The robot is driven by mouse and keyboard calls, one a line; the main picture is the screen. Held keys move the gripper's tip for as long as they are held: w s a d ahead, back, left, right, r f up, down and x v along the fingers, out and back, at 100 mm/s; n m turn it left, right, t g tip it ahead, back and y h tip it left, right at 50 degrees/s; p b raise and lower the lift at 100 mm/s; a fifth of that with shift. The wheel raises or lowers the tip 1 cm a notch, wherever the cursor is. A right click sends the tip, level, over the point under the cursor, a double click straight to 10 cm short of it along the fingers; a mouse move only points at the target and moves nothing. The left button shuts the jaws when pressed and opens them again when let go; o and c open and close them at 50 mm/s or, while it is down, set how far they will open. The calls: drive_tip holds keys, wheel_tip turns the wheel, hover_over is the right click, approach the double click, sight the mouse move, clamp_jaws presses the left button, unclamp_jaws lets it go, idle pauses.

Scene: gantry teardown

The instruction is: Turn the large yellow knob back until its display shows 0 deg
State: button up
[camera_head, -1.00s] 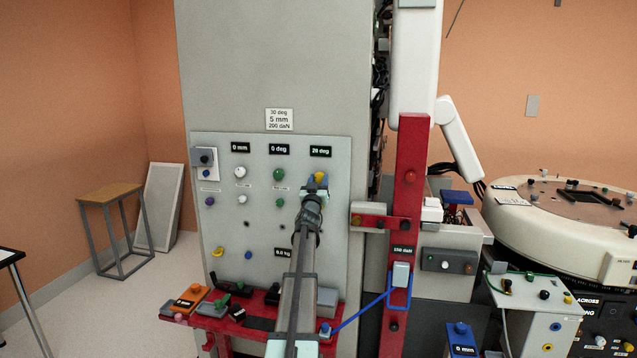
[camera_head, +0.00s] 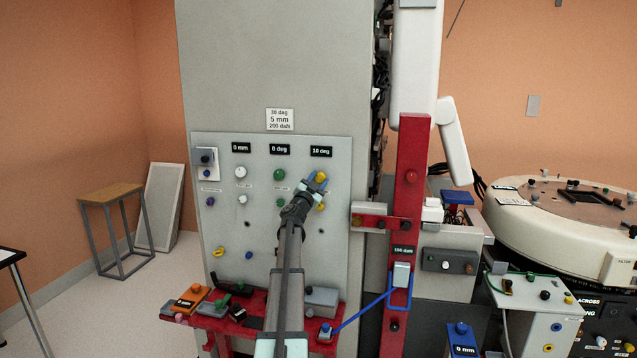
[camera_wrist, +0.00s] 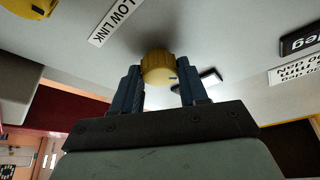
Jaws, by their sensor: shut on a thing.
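The large yellow knob (camera_head: 321,177) is on the grey panel, at the right of the upper knob row. It also shows in the wrist view (camera_wrist: 158,67), between my two blue fingers. My gripper (camera_head: 317,181) is shut on this knob, one finger on each side, and is tilted in the head view. My fingers hide part of the knob in the head view.
A white knob (camera_head: 240,172) and a green knob (camera_head: 279,174) sit to the left in the same row. A smaller yellow knob (camera_head: 320,207) is just below. A red upright beam (camera_head: 408,180) stands to the right. A red shelf (camera_head: 262,311) with several controls is below.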

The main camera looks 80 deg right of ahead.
drive_tip(key=m+g+y, duration=0.1)
drive_tip(key=m, duration=0.2)
drive_tip(key=m+g+y, duration=0.1)
drive_tip(key=m, duration=0.1)
drive_tip(key=shift+w+r+m, duration=0.1)
drive_tip(key=shift+w+m, duration=0.05)
drive_tip(key=shift+m, duration=0.25)
drive_tip(key=shift+m+g+y, duration=0.3)
drive_tip(key=shift+m+y, duration=0.5)
drive_tip(key=shift+m, duration=1.4)
drive_tip(key=o, duration=1.1)
drive_tip(key=shift+r, duration=0.1)
drive_tip(key=shift+c, duration=0.2)
drive_tip(key=shift+a, duration=0.1)
drive_tip(key=v, duration=1.3)
drive_tip(key=shift+a, duration=0.3)
